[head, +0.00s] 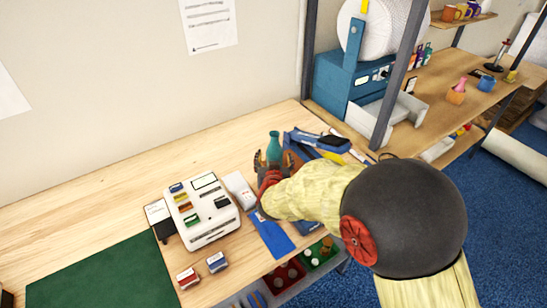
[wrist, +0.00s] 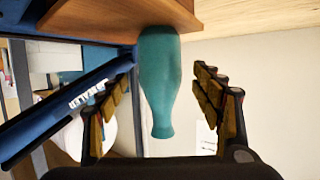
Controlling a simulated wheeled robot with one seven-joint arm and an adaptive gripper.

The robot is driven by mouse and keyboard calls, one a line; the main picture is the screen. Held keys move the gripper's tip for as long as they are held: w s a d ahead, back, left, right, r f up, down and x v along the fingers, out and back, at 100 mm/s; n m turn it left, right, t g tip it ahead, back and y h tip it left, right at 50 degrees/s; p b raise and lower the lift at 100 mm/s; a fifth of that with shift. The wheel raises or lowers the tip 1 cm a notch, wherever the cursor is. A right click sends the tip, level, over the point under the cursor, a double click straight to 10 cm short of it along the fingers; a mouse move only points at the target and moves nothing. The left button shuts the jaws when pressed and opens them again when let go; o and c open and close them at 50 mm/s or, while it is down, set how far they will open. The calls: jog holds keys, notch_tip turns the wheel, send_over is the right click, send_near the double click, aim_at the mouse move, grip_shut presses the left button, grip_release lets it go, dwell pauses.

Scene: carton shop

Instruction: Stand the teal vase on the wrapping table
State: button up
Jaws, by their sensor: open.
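The teal vase (head: 274,146) stands by the back right part of the near wooden table. In the wrist view, which looks upside down, the vase (wrist: 158,75) rests with its wide end on a brown wooden surface (wrist: 110,18), its narrow neck towards the bottom of the picture. My gripper (head: 269,164) is open, with its fingers on either side of the vase; it also shows in the wrist view (wrist: 160,108). Gaps show between the fingers and the vase. My arm and gripper hide the vase's lower part in the head view.
A white machine (head: 203,210) and a green mat (head: 97,274) are on the near table. Blue packets and tools (head: 318,140) lie right of the vase. A blue machine with a large white roll (head: 385,30) and pots (head: 456,95) stand on a bench at right.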

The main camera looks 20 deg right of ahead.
aim_at(274, 157)
jog(key=x, duration=0.3)
jog(key=shift+s+a+f+b, duration=0.1)
jog(key=shift+f+b, duration=0.05)
jog(key=shift+b, duration=0.25)
jog(key=shift+w, duration=0.45)
jog(key=shift+c, duration=1)
jog(key=c, duration=1.4)
jog(key=shift+o, duration=0.2)
